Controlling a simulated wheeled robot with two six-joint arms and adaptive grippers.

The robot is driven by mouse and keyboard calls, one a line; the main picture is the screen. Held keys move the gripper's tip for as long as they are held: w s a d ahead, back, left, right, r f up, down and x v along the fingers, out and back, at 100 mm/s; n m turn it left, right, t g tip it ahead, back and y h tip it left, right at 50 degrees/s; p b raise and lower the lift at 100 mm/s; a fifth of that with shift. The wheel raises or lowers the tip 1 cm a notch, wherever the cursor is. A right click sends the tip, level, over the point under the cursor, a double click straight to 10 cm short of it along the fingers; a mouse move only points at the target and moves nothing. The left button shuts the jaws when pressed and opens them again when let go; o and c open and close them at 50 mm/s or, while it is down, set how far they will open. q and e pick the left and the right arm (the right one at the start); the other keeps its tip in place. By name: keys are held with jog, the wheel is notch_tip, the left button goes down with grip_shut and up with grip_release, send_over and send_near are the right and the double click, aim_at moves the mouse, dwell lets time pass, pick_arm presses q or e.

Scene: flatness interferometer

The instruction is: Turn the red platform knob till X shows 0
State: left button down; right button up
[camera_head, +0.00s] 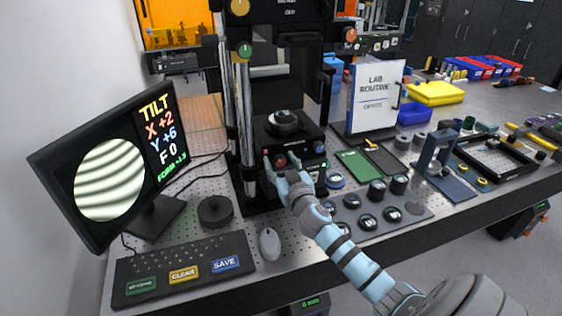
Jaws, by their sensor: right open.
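The red platform knob (281,160) is on the front of the black interferometer platform (285,133), which has a round part (284,120) on top. My right gripper (281,164) reaches in from the lower right, its open fingers on either side of the red knob. I cannot tell whether they touch it. The monitor (106,163) at the left reads TILT, X +2, Y +6, F 0, beside a round picture of curved grey fringes (108,180). A blue knob (319,149) is just right of the red one. My left gripper is out of view.
A keyboard (185,268) with green, yellow and blue keys and a mouse (269,243) lie in front. A black round puck (215,211) is left of the stand. Several lenses in a tray (410,214) and a LAB ROUTINE sign (375,97) are to the right.

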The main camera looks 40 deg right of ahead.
jog(key=shift+c, duration=0.2)
jog(key=c, duration=1.1)
jog(key=n+p, duration=0.1)
jog(key=n, duration=0.3)
jog(key=shift+n, duration=0.4)
jog(key=shift+c, duration=0.2)
jog(key=o, duration=1.2)
jog(key=v, duration=1.2)
jog(key=shift+a, duration=0.1)
